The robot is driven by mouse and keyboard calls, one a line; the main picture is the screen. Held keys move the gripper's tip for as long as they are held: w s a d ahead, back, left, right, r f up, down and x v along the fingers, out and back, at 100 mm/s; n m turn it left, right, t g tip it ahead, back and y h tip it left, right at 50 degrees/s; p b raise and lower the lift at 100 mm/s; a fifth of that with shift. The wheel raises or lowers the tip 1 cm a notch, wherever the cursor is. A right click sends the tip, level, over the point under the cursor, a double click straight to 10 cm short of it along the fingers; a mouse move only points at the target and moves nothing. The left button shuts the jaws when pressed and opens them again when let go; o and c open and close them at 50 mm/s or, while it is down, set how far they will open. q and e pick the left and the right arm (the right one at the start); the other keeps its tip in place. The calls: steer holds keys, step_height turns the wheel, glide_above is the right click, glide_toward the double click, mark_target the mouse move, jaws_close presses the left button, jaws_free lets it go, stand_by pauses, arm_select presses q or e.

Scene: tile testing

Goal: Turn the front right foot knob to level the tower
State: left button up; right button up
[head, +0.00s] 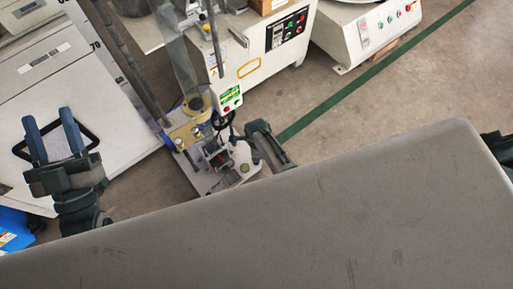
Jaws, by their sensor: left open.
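The tower (196,80) stands in the middle of the head view, with a clear tube, metal posts and a control box (229,100). Its white base plate (205,183) rests on the floor and carries a small yellow-green round fitting (245,168). I cannot make out the front right foot knob. My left gripper (54,123) is open and empty, left of the tower and apart from it, fingers pointing up in the picture. A dark part that looks like my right gripper (262,140) is at the base's right side; its fingers are unclear, and I cannot tell whether it touches.
A large grey surface fills the front and hides the floor below the tower. White cabinets (70,85) stand at left, white machines with buttons (275,50) behind. A blue item (14,230) is at lower left. Floor with a green line (370,75) is clear at right.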

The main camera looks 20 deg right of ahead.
arm_select(q)
steer(key=shift+w+f+n+g+y+p, duration=0.15)
steer(key=shift+w+f+g, duration=0.1)
steer(key=shift+f+g, duration=0.4)
steer(key=shift+w+f+n+g+y+p, duration=0.15)
steer(key=shift+f+g, duration=0.25)
steer(key=shift+f, duration=0.5)
steer(key=shift+w+f+n+g+p, duration=0.1)
steer(key=shift+w+f+g, duration=0.2)
steer(key=shift+f+g, duration=0.35)
arm_select(e)
steer(key=shift+r, duration=0.95)
arm_select(q)
steer(key=shift+f, duration=0.1)
